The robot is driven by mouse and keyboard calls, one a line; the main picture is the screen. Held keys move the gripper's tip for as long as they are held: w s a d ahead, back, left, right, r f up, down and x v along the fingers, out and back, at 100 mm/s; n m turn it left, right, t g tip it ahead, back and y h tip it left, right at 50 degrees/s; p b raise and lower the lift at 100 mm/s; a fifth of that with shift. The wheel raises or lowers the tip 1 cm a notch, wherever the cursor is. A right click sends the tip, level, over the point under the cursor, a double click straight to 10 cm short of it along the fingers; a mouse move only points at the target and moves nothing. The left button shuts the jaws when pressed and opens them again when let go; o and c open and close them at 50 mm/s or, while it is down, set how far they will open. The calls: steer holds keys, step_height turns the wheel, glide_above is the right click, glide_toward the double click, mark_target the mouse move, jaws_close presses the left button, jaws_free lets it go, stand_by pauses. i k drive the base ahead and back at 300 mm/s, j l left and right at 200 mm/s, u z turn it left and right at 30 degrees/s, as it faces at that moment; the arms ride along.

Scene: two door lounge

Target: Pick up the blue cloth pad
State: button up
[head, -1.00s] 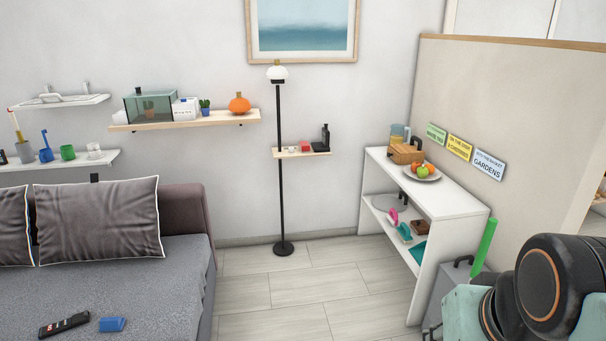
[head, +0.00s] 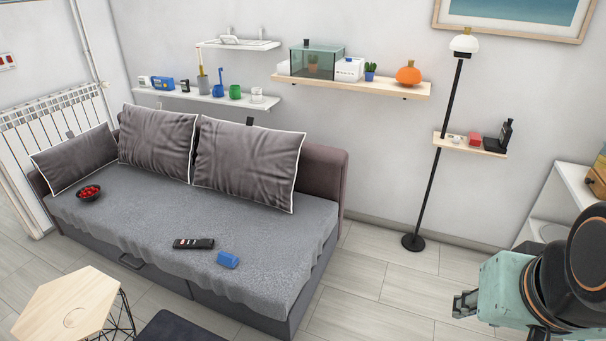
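The blue cloth pad (head: 228,260) is a small blue folded-looking piece. It lies on the grey sofa seat (head: 140,222), near its front right part, just right of a black remote (head: 194,243). A small gap shows between pad and remote. My arm shows at the lower right, well to the right of the sofa. A small grey piece at its left end (head: 465,303) may be my gripper, but its fingers cannot be made out. The gripper is far from the pad.
A bowl of red fruit (head: 90,192) and grey cushions (head: 250,163) are on the sofa. A wooden-topped wire table (head: 68,308) and a dark stool (head: 182,328) stand in front. A black floor lamp (head: 435,150) stands right of the sofa, with clear floor (head: 375,265) between.

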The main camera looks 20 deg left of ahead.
mark_target(226, 259)
steer(key=i+u, duration=0.5)
steer(key=u, duration=0.15)
steer(key=i+u, duration=0.2)
steer(key=u, duration=0.15)
steer(key=i+l+u, duration=0.1)
steer(key=i+u, duration=0.2)
steer(key=u, duration=0.2)
steer(key=i+l+u, duration=0.2)
steer(key=u, duration=0.3)
steer(key=i+l, duration=0.05)
steer(key=i, duration=0.05)
